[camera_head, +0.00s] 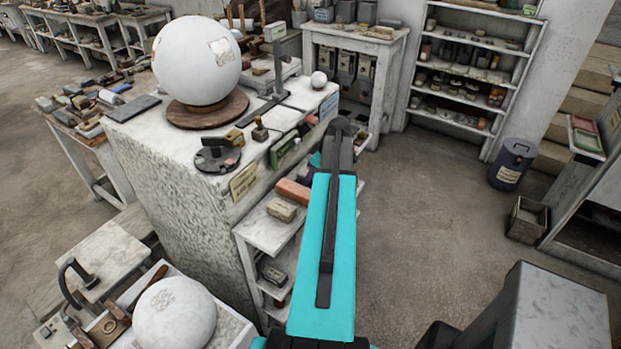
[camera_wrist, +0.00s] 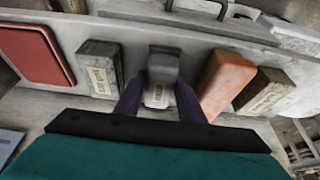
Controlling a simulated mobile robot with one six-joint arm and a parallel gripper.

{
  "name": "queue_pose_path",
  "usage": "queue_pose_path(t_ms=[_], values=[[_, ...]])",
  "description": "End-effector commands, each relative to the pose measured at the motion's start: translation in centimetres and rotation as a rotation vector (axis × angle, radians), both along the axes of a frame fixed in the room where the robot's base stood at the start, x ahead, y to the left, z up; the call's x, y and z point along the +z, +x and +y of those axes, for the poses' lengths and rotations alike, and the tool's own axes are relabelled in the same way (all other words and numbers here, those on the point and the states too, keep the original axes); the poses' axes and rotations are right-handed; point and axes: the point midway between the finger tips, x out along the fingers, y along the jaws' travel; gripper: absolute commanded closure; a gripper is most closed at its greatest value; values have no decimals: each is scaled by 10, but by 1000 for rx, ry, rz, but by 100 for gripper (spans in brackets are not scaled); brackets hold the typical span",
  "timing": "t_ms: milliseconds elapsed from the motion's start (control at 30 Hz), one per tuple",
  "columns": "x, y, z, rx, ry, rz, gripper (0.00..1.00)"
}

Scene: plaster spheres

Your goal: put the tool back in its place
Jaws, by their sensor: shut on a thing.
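In the wrist view my gripper (camera_wrist: 159,82) is shut on a pale grey, block-like tool (camera_wrist: 158,94) with a small dark label, one dark finger on each side. The tool is in line between a dark green labelled block (camera_wrist: 100,70) and an orange block (camera_wrist: 220,82), with a pale ledge behind them. I cannot tell whether it rests on the surface. In the head view my teal arm reaches to the right side of the plaster-topped stand (camera_head: 160,165); the fingers and the tool are hidden there.
In the wrist view a red panel (camera_wrist: 32,54) lies left and a brown labelled block (camera_wrist: 262,92) right, close to the row. In the head view a large white sphere (camera_head: 196,60) stands on the stand. The floor (camera_head: 430,200) right of my arm is clear.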

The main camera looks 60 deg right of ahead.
Motion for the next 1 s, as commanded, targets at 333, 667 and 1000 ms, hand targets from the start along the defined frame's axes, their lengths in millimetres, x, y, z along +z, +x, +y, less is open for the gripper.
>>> queue_pose_path(t_ms=[333, 667, 1000], values=[[-1, 0, 0, 0, 0, 0, 46], [4, -1, 0, 0, -1, 0, 46], [28, -12, -1, -1, -2, -1, 46]])
